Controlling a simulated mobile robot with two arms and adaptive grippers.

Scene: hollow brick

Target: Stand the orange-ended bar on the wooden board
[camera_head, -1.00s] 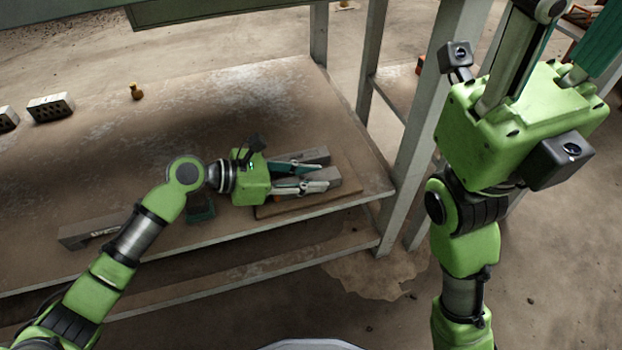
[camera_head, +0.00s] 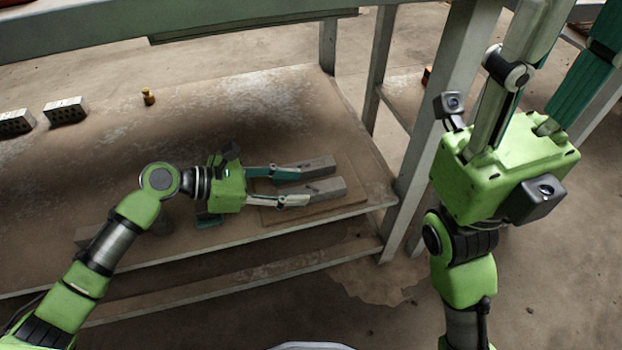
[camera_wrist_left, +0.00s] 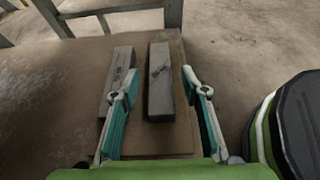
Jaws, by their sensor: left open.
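Two grey bars lie flat side by side on the wooden board (camera_head: 355,202): the far bar (camera_head: 318,165) and the near bar (camera_head: 325,188). My left gripper (camera_head: 301,187) is open, low over the board and pointing right, with its fingers reaching along the bars. In the left wrist view the near bar (camera_wrist_left: 160,85) lies between the open fingers with space at both sides. The far bar (camera_wrist_left: 119,75), with dark lettering, is partly behind the left finger. No orange end shows now. My right gripper (camera_head: 545,85) is raised at the right, fingers apart, tips near the top edge.
Another grey bar (camera_head: 88,236) lies at the left, partly behind my left arm. A teal thing (camera_head: 207,219) sits under the left gripper. Hollow bricks (camera_head: 66,110) and a small yellow item (camera_head: 148,97) are at the back. A table post (camera_head: 432,130) stands right of the board.

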